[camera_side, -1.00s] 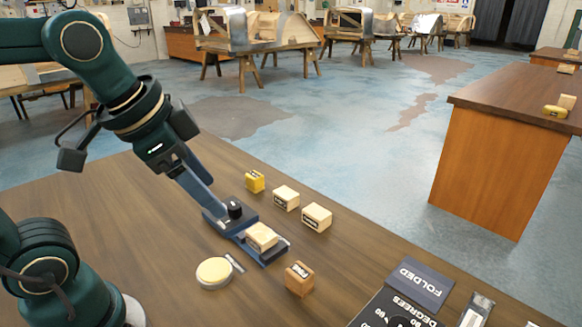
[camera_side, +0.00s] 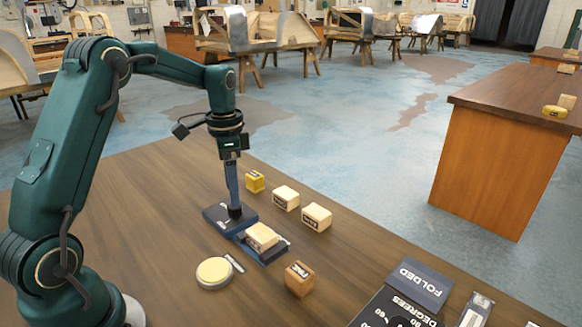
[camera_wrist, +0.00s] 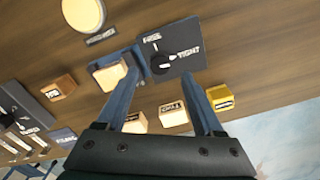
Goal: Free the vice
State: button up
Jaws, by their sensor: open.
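The vice's dark blue base plate (camera_side: 214,217) lies on the wooden table; it also shows in the wrist view (camera_wrist: 190,68). Its round black knob (camera_wrist: 163,64) sits near labels reading FREE and TIGHT. I cannot tell surely which label the knob points to. A pale wooden block (camera_side: 262,236) sits in the vice's blue jaw part (camera_side: 268,256). My gripper (camera_side: 234,208) points straight down at the knob, which it mostly hides in the side view. In the wrist view my gripper (camera_wrist: 166,80) is open, with the knob near the gap between the fingertips. Contact is unclear.
A yellow block (camera_side: 255,181) and two pale blocks (camera_side: 286,198) (camera_side: 317,216) stand behind the vice. A round cream disc (camera_side: 214,272) and a brown block (camera_side: 299,279) are in front. A dark labelled panel (camera_side: 398,308) lies at the front right.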

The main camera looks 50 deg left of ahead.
aim_at(235, 211)
jog(key=shift+f, duration=2.4)
grip_shut()
